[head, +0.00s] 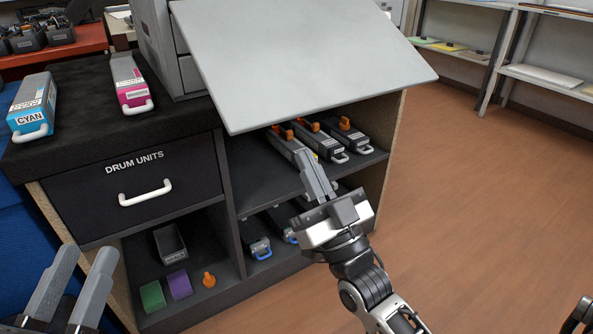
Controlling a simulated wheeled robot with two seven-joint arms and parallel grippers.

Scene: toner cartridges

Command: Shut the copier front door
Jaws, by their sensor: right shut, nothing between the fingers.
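The copier front door (310,60) is a flat light grey panel. It is open and juts out at a slant from the grey copier (160,38) above the cabinet. Its far edge runs past the top of the picture, and it hides most of the copier's front. My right gripper (304,155) is shut and empty, below the door's lower edge, in front of the open shelf; a gap shows between its fingertips and that edge. My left gripper (86,252) is at the lower left, fingers apart and empty, far from the door.
A cyan cartridge (33,103) and a magenta cartridge (130,84) lie on the black cabinet top. Blue-handled ones (257,244) lie below. The drum units drawer (135,185) is shut. Floor at right (480,200) is clear.

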